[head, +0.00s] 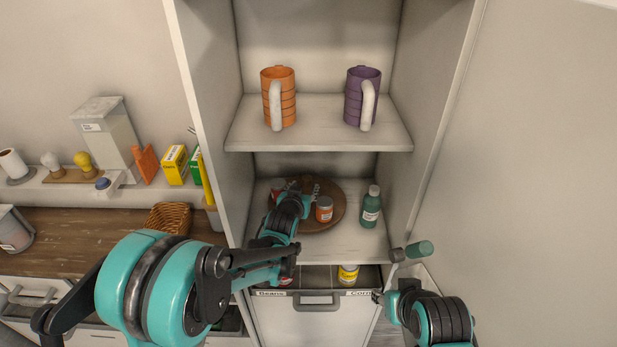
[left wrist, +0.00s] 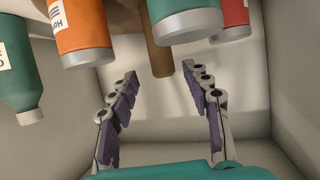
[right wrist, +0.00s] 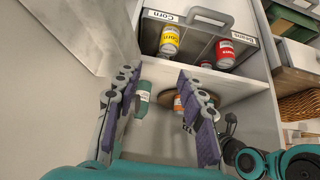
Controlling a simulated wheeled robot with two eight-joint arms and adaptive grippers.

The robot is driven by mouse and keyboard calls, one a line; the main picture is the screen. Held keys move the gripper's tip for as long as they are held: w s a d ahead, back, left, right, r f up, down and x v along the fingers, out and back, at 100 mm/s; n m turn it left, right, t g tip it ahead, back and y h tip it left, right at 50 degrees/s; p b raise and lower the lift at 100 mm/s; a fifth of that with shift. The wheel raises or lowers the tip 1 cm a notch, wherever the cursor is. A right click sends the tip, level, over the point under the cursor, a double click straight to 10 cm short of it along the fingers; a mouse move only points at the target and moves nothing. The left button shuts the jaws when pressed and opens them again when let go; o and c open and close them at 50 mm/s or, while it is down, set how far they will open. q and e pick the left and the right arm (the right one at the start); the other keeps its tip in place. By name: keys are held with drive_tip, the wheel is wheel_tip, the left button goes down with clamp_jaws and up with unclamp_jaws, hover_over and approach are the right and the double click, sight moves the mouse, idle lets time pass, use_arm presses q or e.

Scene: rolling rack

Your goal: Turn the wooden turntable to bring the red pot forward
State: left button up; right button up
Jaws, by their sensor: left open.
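The round wooden turntable (head: 335,216) lies on the lower shelf, partly covered by my left gripper. The red pot (head: 277,194) is at its left side, mostly hidden by that gripper; it shows at the top right of the left wrist view (left wrist: 235,15). An orange pot (head: 324,212) stands on the right part. A teal pot (left wrist: 185,22) and a brown wooden peg (left wrist: 158,55) show in the left wrist view. My left gripper (left wrist: 160,75) is open, with the peg near its fingertips; contact is unclear. My right gripper (right wrist: 157,72) is open and empty, below the shelf.
A green bottle (head: 371,206) stands right of the turntable. Orange (head: 285,98) and purple (head: 354,95) mugs stand on the shelf above. A drawer (head: 312,303) with cans is open below. Cabinet side walls bound the shelf.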

sight(306, 184)
use_arm(q)
drive_tip(key=b+x, duration=0.1)
drive_tip(key=x, duration=0.5)
drive_tip(key=shift+w+f, duration=0.25)
drive_tip(key=shift+w, duration=0.05)
drive_tip(key=shift+c, duration=0.4)
clamp_jaws()
